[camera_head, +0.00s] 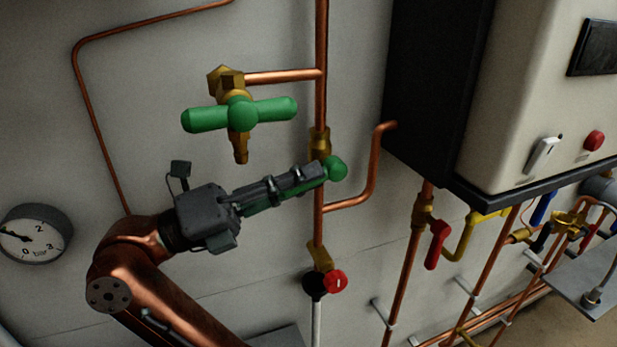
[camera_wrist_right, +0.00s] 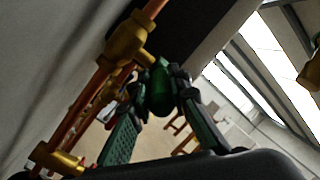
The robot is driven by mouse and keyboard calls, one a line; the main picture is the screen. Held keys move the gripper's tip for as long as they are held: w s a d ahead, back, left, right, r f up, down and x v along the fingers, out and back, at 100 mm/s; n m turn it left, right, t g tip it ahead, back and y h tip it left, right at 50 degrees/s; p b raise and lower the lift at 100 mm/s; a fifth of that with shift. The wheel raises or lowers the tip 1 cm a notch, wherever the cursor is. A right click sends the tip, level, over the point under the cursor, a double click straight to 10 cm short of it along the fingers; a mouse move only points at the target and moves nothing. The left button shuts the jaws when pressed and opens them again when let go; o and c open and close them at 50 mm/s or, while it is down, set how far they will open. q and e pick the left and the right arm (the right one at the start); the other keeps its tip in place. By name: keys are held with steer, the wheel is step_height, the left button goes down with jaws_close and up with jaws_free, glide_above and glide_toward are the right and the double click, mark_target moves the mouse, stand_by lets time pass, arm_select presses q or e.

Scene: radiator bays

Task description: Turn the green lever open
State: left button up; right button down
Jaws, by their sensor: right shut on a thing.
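The green lever (camera_head: 336,168) is on a brass valve on the vertical copper pipe. Its round hub shows at the pipe, and its handle points left and slightly down, largely hidden by my fingers. My right gripper (camera_head: 306,180) lies along the handle and is shut on it. In the right wrist view the green hub (camera_wrist_right: 160,92) shows just beyond the fingertips of my right gripper (camera_wrist_right: 158,112), near the brass valve body (camera_wrist_right: 126,40). My left gripper is not in view.
A brass tap with a green T-handle (camera_head: 240,113) sits just above my right gripper. A red knob (camera_head: 334,281) is below on the same pipe. A red lever (camera_head: 437,245) and the boiler (camera_head: 530,90) are to the right. A pressure gauge (camera_head: 30,235) is at left.

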steer(key=shift+w+d+f+h, duration=0.1)
steer(key=shift+f+h, duration=0.7)
steer(key=shift+f, duration=0.15)
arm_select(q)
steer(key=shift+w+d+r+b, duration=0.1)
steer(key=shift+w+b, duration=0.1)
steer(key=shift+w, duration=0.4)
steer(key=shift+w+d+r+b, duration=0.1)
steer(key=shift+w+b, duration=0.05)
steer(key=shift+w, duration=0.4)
arm_select(e)
steer(key=shift+d+f+t+h, duration=0.1)
steer(key=shift+f+t+h, duration=0.1)
steer(key=shift+t+h, duration=0.35)
steer(key=c, duration=2.2)
jaws_free()
steer(key=o, duration=0.3)
steer(key=shift+r, duration=0.1)
steer(key=shift+o, duration=0.4)
steer(key=shift+r, duration=0.1)
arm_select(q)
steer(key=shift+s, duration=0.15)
arm_select(e)
steer(key=shift+s, duration=0.2)
steer(key=v, duration=1.2)
